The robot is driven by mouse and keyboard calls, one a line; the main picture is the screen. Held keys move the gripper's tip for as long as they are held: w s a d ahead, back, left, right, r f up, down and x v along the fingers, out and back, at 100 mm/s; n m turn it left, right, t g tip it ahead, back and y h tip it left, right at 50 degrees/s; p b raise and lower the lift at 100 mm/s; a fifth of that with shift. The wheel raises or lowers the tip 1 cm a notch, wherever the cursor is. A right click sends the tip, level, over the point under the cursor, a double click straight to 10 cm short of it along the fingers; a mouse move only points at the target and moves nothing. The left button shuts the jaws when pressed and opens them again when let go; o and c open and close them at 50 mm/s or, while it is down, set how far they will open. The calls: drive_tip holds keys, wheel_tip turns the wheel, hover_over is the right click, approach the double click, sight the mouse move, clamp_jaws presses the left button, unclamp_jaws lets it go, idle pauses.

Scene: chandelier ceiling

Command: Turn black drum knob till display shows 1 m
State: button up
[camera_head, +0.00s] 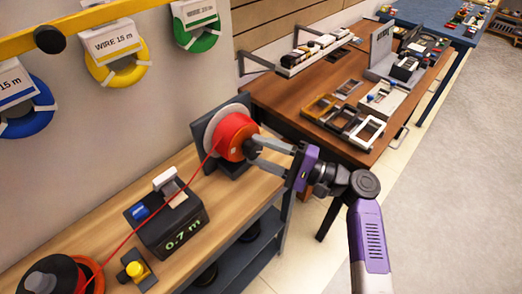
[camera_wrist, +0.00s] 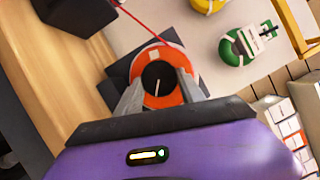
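The red drum (camera_head: 232,134) stands on its mount at the right end of the wooden bench. In the wrist view, the black drum knob (camera_wrist: 156,77) with a white line shows at the centre of the orange-red drum face (camera_wrist: 174,57). My gripper (camera_head: 252,145) reaches it from the right. In the wrist view, the fingertips (camera_wrist: 160,78) lie on both sides of the knob and appear to touch it. The knob is mostly hidden in the head view. The black meter box (camera_head: 166,222) has a green display (camera_head: 183,234) reading 0.7 m.
A red wire (camera_head: 155,213) runs from the drum past the meter to a black and orange spool (camera_head: 62,276). A yellow button (camera_head: 134,269) sits before the meter. Labelled wire coils (camera_head: 118,62) hang on the wall. A brown table (camera_head: 290,95) with trays stands behind my arm.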

drive_tip(key=o, duration=0.4)
drive_tip(key=b+v, duration=0.1)
drive_tip(key=v, duration=0.7)
